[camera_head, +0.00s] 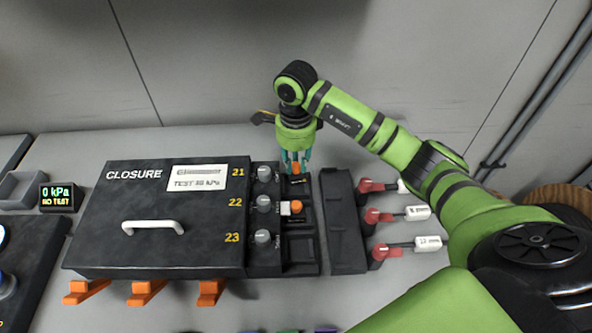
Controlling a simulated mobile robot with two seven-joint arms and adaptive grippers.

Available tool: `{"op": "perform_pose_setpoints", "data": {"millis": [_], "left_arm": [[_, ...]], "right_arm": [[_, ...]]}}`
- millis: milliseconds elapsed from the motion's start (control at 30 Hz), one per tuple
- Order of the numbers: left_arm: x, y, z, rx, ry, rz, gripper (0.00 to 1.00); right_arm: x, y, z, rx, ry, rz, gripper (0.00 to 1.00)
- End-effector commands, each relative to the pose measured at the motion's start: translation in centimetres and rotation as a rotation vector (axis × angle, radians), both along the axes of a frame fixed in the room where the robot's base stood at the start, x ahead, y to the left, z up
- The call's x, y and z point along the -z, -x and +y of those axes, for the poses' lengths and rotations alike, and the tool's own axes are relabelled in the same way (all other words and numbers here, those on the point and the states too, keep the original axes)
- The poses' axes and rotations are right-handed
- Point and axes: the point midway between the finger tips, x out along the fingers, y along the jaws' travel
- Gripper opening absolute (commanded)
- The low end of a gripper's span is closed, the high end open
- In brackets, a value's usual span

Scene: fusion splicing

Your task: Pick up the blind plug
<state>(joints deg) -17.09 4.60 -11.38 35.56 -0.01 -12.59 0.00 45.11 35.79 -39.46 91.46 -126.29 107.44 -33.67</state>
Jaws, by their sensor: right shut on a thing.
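My right gripper (296,163) points down over the top slot beside number 21 on the closure (105,215). Its teal fingers are shut on a small orange blind plug (295,168), mostly hidden between them. Whether the plug still touches the slot cannot be told. A second orange plug (296,206) with a white part sits in the middle slot beside number 22. The bottom slot beside number 23 looks dark and empty. My left gripper is not in view.
Grey knobs (263,204) line the closure's right side. A dark block (344,225) stands right of the slots, then several red-ended tools with white tags (418,213). A small display (57,197) reads 0 kPa at left. Orange feet (146,288) stick out in front.

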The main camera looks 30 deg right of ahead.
Motion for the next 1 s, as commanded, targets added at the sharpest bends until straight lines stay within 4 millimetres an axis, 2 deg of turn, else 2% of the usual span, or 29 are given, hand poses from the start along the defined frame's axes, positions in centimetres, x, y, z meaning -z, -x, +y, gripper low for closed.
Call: {"op": "perform_pose_setpoints", "data": {"millis": [33,400,600,667,767,867,1000], "left_arm": [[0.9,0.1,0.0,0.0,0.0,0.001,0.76],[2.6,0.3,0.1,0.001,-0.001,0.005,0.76],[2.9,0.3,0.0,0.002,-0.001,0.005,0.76],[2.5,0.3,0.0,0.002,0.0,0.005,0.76],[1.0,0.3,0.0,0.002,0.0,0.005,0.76],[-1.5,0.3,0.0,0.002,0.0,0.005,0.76],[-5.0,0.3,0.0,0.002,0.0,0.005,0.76]], "right_arm": [[-1.0,-0.1,-0.1,-0.001,0.003,-0.009,0.0],[-5.6,7.7,-3.0,0.0,0.005,-0.005,0.0],[-7.3,10.1,-3.8,0.0,0.002,-0.003,0.0],[-7.7,10.3,-3.7,0.004,-0.001,-0.003,0.0],[-8.2,9.6,-3.2,0.018,-0.014,-0.003,0.0],[-8.4,7.7,-2.3,0.045,-0.033,-0.009,0.0],[-7.4,4.7,-1.0,0.087,-0.064,-0.022,0.0]]}}
